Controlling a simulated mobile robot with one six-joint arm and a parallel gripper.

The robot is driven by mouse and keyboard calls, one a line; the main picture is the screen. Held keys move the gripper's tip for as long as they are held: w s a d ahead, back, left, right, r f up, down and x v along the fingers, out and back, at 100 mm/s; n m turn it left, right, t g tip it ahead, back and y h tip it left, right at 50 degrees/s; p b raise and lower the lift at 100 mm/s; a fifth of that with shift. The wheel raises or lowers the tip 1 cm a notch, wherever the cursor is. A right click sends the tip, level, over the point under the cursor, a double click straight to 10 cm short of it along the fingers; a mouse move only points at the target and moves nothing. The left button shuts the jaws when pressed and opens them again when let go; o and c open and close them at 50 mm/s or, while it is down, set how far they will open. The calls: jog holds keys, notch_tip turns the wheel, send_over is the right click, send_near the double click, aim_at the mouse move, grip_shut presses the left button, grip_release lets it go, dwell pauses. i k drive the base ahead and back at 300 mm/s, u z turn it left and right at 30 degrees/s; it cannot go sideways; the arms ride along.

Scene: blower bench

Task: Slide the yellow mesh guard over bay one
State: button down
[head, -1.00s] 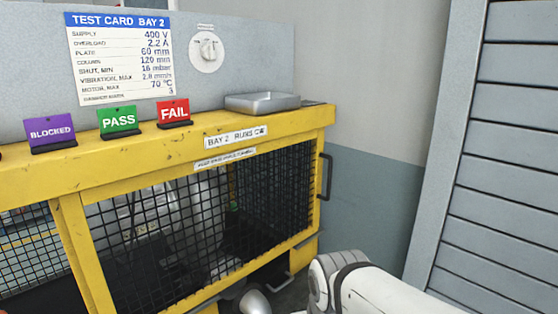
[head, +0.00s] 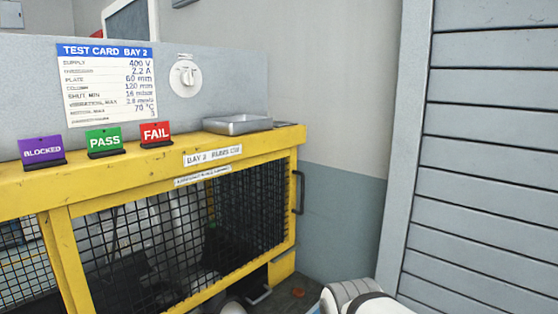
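A yellow-framed bench with black mesh fills the left and middle of the head view. Its visible bay is labelled "BAY 2" on a white strip (head: 212,155). The yellow frame (head: 285,190) carries a dark mesh panel (head: 150,240) across the front of this bay. A black handle (head: 298,192) stands on the frame's right end. Bay one is not identifiable in this view. White rounded links of my arm show at the bottom right. My gripper is not in view.
On the bench top stand a purple BLOCKED card (head: 42,151), a green PASS card (head: 104,140), a red FAIL card (head: 156,133) and a metal tray (head: 237,124). A grey slatted panel (head: 480,160) stands right.

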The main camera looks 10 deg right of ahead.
aim_at(59, 217)
jog(key=z, duration=0.15)
jog(key=i, duration=0.9)
jog(key=u, duration=0.3)
